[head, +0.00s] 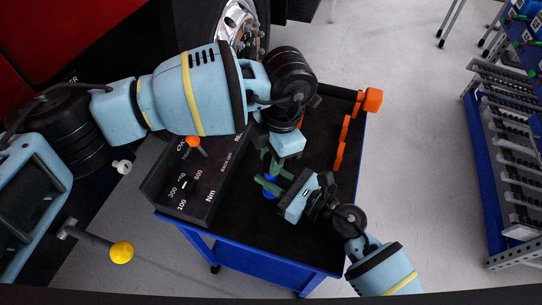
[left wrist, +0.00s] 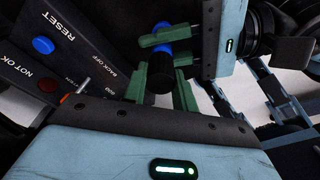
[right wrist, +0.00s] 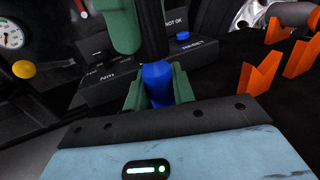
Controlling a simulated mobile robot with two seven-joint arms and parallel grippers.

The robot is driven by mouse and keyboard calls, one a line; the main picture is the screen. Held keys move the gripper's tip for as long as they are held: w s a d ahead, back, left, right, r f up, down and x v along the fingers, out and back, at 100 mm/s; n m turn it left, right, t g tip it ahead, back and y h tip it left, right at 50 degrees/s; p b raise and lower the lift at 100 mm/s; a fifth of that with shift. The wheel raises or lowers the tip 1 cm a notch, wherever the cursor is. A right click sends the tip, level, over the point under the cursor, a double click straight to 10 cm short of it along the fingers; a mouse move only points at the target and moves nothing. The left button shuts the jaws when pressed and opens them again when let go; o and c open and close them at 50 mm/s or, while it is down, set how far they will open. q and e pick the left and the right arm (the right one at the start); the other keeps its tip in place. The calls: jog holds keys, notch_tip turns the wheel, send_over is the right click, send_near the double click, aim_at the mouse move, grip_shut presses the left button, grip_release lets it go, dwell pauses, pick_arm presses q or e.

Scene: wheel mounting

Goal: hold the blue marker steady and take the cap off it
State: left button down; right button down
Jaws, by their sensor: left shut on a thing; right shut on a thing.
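The marker has a blue part (right wrist: 158,84) and a dark part (right wrist: 152,28). In the head view it shows only as small blue patches (head: 270,178) among green fingers. My left gripper (left wrist: 160,86) is shut on the dark part (left wrist: 159,72). My right gripper (right wrist: 157,92) is shut on the blue part, which also shows in the left wrist view (left wrist: 160,28). The two grippers are close together on the same marker, above the black cart top (head: 240,228). The fingers hide much of the marker, and I cannot tell where cap and body meet.
A dark torque tester box (head: 190,185) with printed numbers stands left of the grippers. Orange holders (head: 340,155) and an orange-ended tool (head: 372,100) lie on the right of the cart. A vehicle wheel (head: 235,25) is behind. A blue rack (head: 490,150) stands far right.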

aim_at(267, 159)
pick_arm(q)
jog(key=shift+r, duration=0.65)
jog(key=shift+r, duration=0.2)
jog(key=shift+r, duration=2)
pick_arm(e)
jog(key=c, duration=1.1)
grip_release()
jog(key=shift+d, duration=0.1)
pick_arm(q)
notch_tip(267, 159, down, 3)
jog(key=shift+s+f+b, duration=0.1)
jog(key=shift+b, duration=0.9)
pick_arm(e)
jog(key=v, duration=1)
jog(key=shift+s+d+f, duration=0.1)
jog(key=shift+s+d, duration=0.15)
pick_arm(q)
jog(key=shift+f, duration=0.1)
pick_arm(e)
jog(key=shift+s+d, duration=0.35)
jog(key=shift+d, duration=0.1)
